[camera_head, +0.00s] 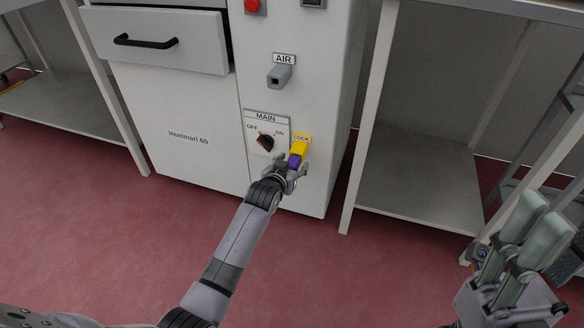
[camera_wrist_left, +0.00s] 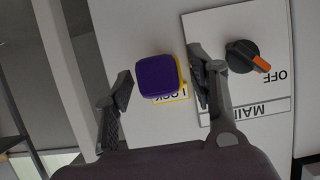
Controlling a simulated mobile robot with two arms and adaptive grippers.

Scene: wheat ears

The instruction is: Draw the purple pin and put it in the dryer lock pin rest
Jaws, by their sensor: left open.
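The purple pin (camera_head: 295,160) sits at the yellow lock block (camera_head: 299,148) on the dryer's front, under the LOCK label (camera_head: 301,138). In the left wrist view the square purple pin head (camera_wrist_left: 158,77) faces me, with a yellow edge behind it. My left gripper (camera_head: 292,168) is open at the pin. Its fingers (camera_wrist_left: 162,88) stand on either side of the pin head, with a gap at the left finger; the right finger is close to it. My right gripper (camera_head: 534,235) is open and empty at the lower right. I cannot make out a pin rest.
The MAIN switch (camera_head: 265,142) with its orange-tipped knob is just left of the lock, close to my left gripper. The AIR fitting (camera_head: 279,75) is above. A white drawer (camera_head: 158,42) is at upper left. A shelf rack (camera_head: 420,185) stands to the right.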

